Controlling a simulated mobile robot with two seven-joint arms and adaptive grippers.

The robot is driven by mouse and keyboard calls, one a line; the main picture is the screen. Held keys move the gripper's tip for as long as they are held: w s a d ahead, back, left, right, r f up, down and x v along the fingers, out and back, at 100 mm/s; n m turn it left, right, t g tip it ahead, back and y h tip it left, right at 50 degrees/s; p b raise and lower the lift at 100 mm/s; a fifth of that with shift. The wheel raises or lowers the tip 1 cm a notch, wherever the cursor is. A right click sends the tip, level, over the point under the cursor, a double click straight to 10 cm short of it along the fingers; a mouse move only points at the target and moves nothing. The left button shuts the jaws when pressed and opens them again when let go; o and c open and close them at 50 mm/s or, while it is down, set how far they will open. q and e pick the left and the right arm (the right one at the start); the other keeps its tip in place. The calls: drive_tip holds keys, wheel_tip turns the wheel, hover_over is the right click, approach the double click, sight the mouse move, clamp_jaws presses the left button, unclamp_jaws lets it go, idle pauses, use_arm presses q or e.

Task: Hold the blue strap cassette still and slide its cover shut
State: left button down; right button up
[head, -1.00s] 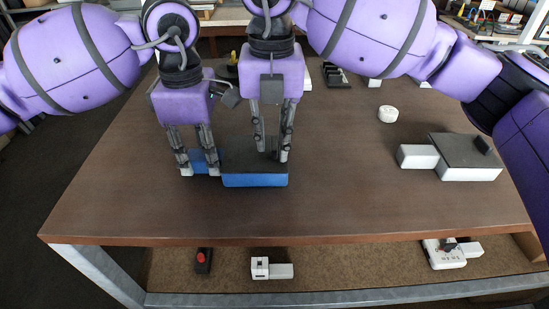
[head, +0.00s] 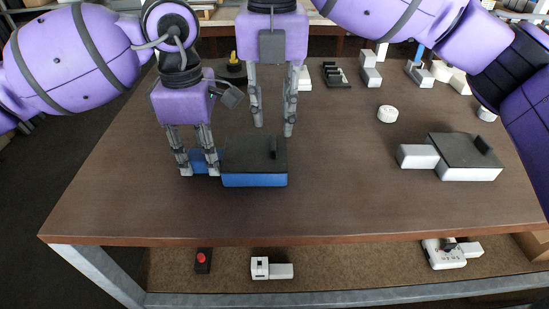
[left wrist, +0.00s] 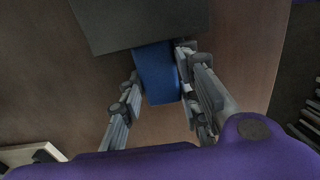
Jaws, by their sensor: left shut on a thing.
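The blue strap cassette (head: 255,181) lies on the table, left of the middle. Its dark cover (head: 245,155) lies over the wide part of the body, with a small upright knob (head: 273,147) near its right side. A narrower blue end sticks out to the left; it also shows in the left wrist view (left wrist: 158,75), beside the cover's edge (left wrist: 140,20). My left gripper (head: 200,172) is shut on this blue end, one finger on each side. My right gripper (head: 273,130) is open and empty, above and behind the cover, clear of the knob.
A white cassette (head: 468,174) with a similar dark cover lies at the right. A white round piece (head: 387,114) lies behind it. Several small white and black items stand along the back edge. The table's middle and front are clear. A lower shelf holds more parts.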

sight(273, 146)
use_arm(q)
drive_tip(key=c, duration=1.2)
unclamp_jaws()
use_arm(e)
drive_tip(key=shift+r, duration=0.1)
use_arm(q)
drive_tip(key=shift+r, duration=0.1)
use_arm(e)
drive_tip(key=shift+r, duration=0.1)
use_arm(q)
drive_tip(key=shift+r+p, duration=1.5)
drive_tip(key=shift+r, duration=2)
use_arm(e)
wheel_tip(273, 146, up, 7)
drive_tip(key=s+t, duration=0.1)
use_arm(q)
drive_tip(key=shift+f, duration=0.1)
